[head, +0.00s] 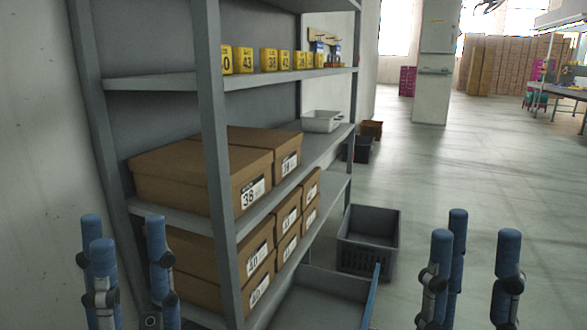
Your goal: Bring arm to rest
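My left gripper (124,232) is at the lower left in the head view, in front of the shelf rack. Its blue fingers point up and stand apart, with nothing between them. My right gripper (476,242) is at the lower right, over the floor in the picture. Its blue fingers also point up, spread and empty. The rest of both arms is below the picture edge.
A grey shelf rack (213,130) at left holds brown shoe boxes (200,178), yellow number blocks (246,60) and a white tray (321,121). A dark crate (367,262) stands on the floor beside it. The floor (480,150) at right is mostly clear.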

